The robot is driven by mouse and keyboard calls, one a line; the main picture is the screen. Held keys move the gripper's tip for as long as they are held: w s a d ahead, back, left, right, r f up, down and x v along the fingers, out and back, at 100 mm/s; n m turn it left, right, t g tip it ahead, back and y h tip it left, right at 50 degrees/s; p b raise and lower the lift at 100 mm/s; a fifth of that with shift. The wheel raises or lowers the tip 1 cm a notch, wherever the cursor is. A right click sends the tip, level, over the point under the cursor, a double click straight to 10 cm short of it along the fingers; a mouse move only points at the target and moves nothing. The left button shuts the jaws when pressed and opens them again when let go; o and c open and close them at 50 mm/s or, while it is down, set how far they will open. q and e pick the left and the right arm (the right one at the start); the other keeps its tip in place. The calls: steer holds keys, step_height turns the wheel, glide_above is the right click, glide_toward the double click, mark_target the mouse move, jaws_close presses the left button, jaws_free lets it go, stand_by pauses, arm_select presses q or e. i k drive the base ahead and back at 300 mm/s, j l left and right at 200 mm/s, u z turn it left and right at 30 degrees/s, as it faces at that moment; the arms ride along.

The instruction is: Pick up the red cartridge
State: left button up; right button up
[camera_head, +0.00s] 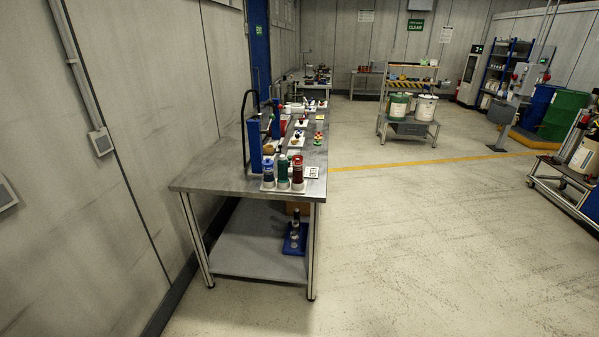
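The red cartridge (298,170) stands upright at the near end of the metal workbench (220,174). It is the rightmost of a row of three, with a green cartridge (283,170) and a blue cartridge (268,172) to its left. All three appear to stand on a white holder (283,187). The bench is some way in front of me. Neither of my grippers is in view.
A lower shelf (250,245) under the bench holds a blue item (295,240). A grey wall (100,200) runs along the left. The floor (400,240) right of the bench is open. A trolley (565,185) stands at the right edge.

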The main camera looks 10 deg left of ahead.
mark_target(297, 165)
steer(key=i, duration=1.3)
steer(key=z, duration=0.45)
